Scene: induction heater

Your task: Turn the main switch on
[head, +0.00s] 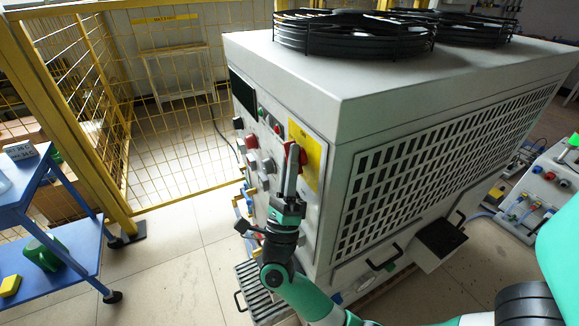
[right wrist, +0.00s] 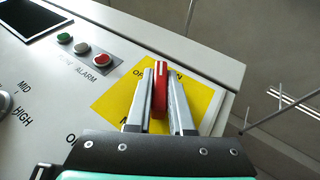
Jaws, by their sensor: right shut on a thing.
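The main switch is a red handle (right wrist: 160,84) on a yellow plate (right wrist: 205,97) on the heater's control panel. It also shows in the head view as a bit of red (head: 302,155) beside my fingers, with the yellow plate (head: 305,150) behind. My right gripper (right wrist: 160,75) has its two fingers closed on either side of the red handle. In the head view my right gripper (head: 293,160) reaches up to the panel and covers much of the switch. The plate's lettering is partly hidden by the fingers. My left gripper is not in view.
The panel also has green and red buttons (right wrist: 82,48), a dark screen (head: 243,92) and several knobs (head: 267,165). The heater cabinet (head: 400,85) carries fans on top. A blue cart (head: 60,240) and yellow fence (head: 110,120) stand at left; the floor between is clear.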

